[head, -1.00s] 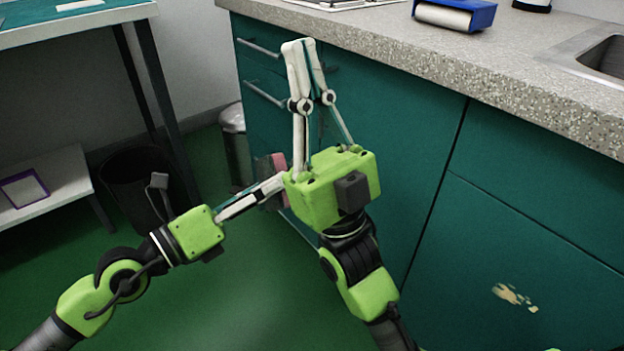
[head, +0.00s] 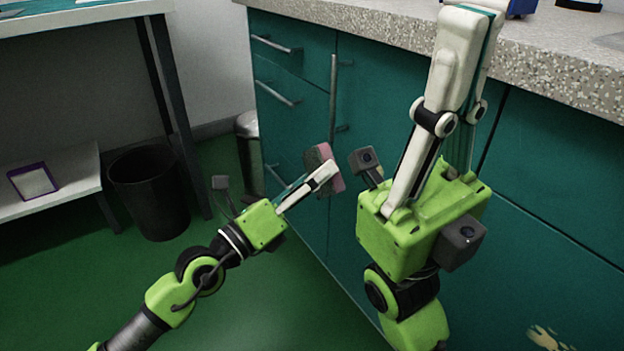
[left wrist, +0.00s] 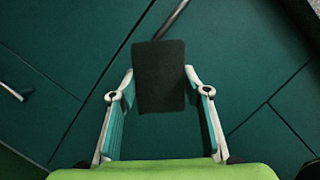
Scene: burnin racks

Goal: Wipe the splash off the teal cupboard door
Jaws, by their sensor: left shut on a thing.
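A pale yellowish splash (head: 552,338) lies on the teal cupboard door (head: 540,270), at the bottom right of the head view, partly cut off by the lower edge. My left gripper (head: 328,172) is shut on a pink and dark sponge (head: 324,160), left of the splash and well apart from it. In the left wrist view the sponge (left wrist: 160,78) shows its dark face between the two fingers, with teal fronts behind. My right gripper (head: 472,15) points up in front of the counter edge; its fingers look together and empty. The splash is not seen in the left wrist view.
A speckled countertop (head: 400,25) runs above the teal cupboards, with a blue object (head: 522,8) on it. Drawer handles (head: 277,94) stick out at left. A black bin (head: 150,195) and a white shelf (head: 70,180) stand at left. Green floor is free between.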

